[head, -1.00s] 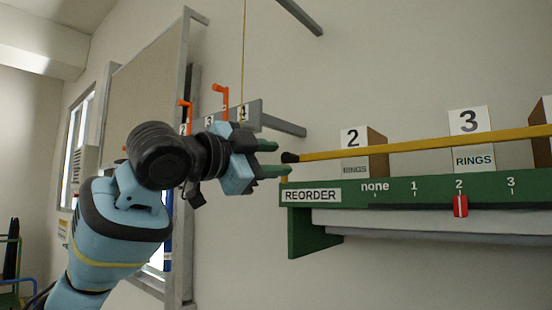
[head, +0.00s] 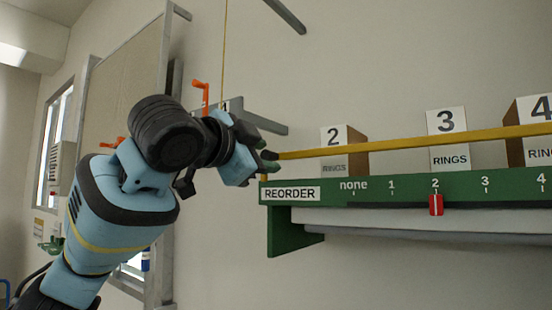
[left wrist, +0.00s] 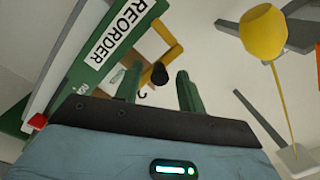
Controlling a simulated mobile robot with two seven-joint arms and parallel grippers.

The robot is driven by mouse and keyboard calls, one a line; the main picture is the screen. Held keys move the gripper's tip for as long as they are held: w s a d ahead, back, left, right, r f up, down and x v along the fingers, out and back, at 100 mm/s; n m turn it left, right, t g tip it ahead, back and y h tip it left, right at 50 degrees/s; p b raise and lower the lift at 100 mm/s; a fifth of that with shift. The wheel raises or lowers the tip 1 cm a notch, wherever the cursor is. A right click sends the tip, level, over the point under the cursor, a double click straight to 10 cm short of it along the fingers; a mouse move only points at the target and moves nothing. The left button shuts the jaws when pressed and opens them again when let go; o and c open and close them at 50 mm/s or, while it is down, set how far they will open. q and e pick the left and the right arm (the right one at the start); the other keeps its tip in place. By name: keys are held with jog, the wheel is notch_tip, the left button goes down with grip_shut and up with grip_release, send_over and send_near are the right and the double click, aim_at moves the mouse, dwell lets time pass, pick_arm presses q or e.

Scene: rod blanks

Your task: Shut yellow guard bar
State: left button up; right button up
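The yellow guard bar (head: 400,142) runs nearly level across the front of the green shelf, rising slightly to the right. Its black-tipped left end is at my left gripper (head: 268,149). In the left wrist view the black tip (left wrist: 160,74) shows between the two green fingers of my left gripper (left wrist: 158,88), with gaps to both sides. The fingers stand apart, so the gripper is open around or just short of the tip; the exact depth is hard to tell. My right gripper is not in view.
The green shelf (head: 330,189) carries a REORDER label and a red slider (head: 436,205) at 2. Numbered ring boxes (head: 354,140) stand behind the bar. A yellow knob (left wrist: 264,32) hangs on a cord beside the gripper. Orange hooks (head: 201,88) are on the wall at left.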

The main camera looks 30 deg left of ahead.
aim_at(277, 161)
pick_arm(q)
jog(key=shift+w, duration=2.5)
jog(key=c, duration=0.7)
jog(key=shift+w+d+f, duration=0.1)
jog(key=shift+w+f+g, duration=0.1)
jog(key=shift+g, duration=0.3)
jog(key=o, duration=0.7)
